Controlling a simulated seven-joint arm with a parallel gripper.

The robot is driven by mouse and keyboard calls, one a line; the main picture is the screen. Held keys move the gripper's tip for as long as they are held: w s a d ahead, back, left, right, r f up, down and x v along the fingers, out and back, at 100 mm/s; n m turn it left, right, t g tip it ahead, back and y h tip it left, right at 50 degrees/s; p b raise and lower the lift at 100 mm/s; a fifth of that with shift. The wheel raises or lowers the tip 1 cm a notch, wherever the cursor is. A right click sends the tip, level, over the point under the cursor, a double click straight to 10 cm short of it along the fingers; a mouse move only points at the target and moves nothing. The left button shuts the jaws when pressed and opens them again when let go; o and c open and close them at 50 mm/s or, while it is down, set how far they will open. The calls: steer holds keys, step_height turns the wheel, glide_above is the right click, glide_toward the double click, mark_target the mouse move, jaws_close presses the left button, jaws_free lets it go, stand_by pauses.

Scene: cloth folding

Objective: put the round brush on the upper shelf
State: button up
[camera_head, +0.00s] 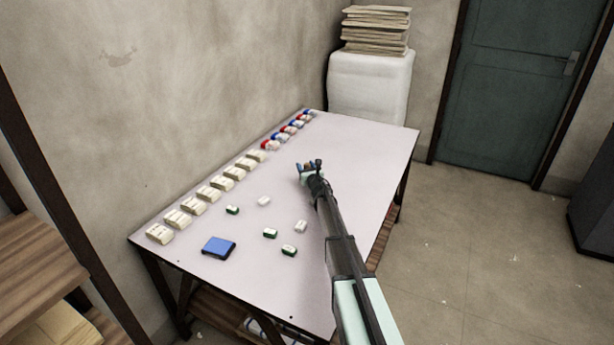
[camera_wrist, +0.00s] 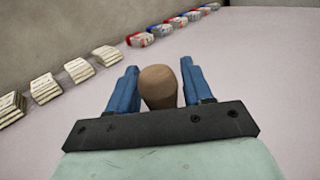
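My gripper (camera_head: 308,170) is low over the middle right of the table, its blue fingers pointing to the far end. In the wrist view a rounded brown wooden piece (camera_wrist: 158,86) sits between the two fingers of my gripper (camera_wrist: 159,85) and nearly fills the gap. It may be part of the round brush; no bristles show. Whether the fingers press on it, and whether it rests on the table, I cannot tell. A wooden shelf board (camera_head: 35,265) is at the left edge of the head view, above a lower board that is partly covered.
The pale table (camera_head: 385,155) carries a row of cream bundles (camera_head: 208,194) and red, white and blue items (camera_head: 290,131) along the wall. A blue block (camera_head: 219,247) and several small green-and-white pieces (camera_head: 270,233) lie nearer. A dark post (camera_head: 50,170) stands beside the shelf.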

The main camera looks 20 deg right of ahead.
steer(key=c, duration=0.8)
step_height(320, 180, up, 10)
steer(key=shift+c, duration=0.2)
